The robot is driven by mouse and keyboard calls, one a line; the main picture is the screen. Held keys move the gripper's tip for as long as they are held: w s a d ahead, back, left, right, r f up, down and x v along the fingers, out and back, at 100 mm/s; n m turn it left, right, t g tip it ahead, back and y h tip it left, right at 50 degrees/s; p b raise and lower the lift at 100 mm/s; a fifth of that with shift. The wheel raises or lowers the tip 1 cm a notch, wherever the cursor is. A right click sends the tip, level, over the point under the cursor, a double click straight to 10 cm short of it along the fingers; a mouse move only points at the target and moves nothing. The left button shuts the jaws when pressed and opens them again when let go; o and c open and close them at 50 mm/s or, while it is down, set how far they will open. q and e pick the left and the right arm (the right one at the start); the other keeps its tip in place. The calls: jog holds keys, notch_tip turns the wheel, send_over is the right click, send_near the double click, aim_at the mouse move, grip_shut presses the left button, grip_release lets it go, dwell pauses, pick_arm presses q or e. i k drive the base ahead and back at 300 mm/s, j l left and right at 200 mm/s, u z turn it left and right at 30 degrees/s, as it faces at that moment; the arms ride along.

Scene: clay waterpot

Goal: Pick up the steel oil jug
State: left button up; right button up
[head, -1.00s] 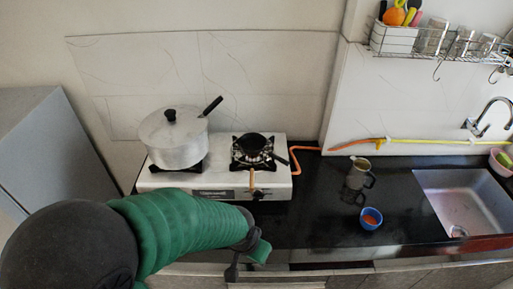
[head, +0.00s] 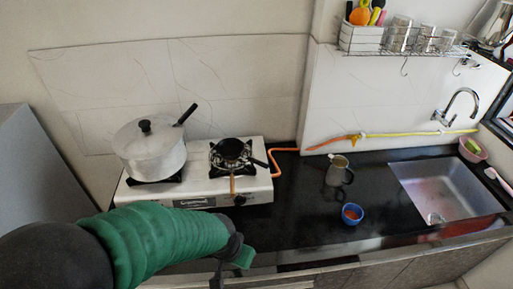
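The steel oil jug (head: 338,172) stands upright on the black counter, right of the stove, with its dark handle to the right. My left arm, in a green sleeve, comes in from the lower left. My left gripper (head: 232,268) is at the counter's front edge, below and left of the jug and well apart from it. Its fingers are small and partly turned away, so I cannot tell whether they are open. My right gripper is out of the picture.
A blue cup (head: 352,214) stands just in front of the jug. The white stove (head: 255,187) carries a large lidded pot (head: 150,152) and a small black pan (head: 231,150). The sink (head: 450,187) is at the right. The counter between stove and jug is clear.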

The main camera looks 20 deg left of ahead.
aim_at(336, 174)
jog(key=i+l, duration=0.3)
jog(key=l, duration=0.2)
jog(key=i+l, duration=0.3)
jog(key=l, duration=0.2)
jog(key=i+l, duration=0.35)
jog(key=l, duration=0.15)
jog(key=i+l, duration=0.3)
jog(key=l, duration=0.2)
jog(key=z, duration=0.05)
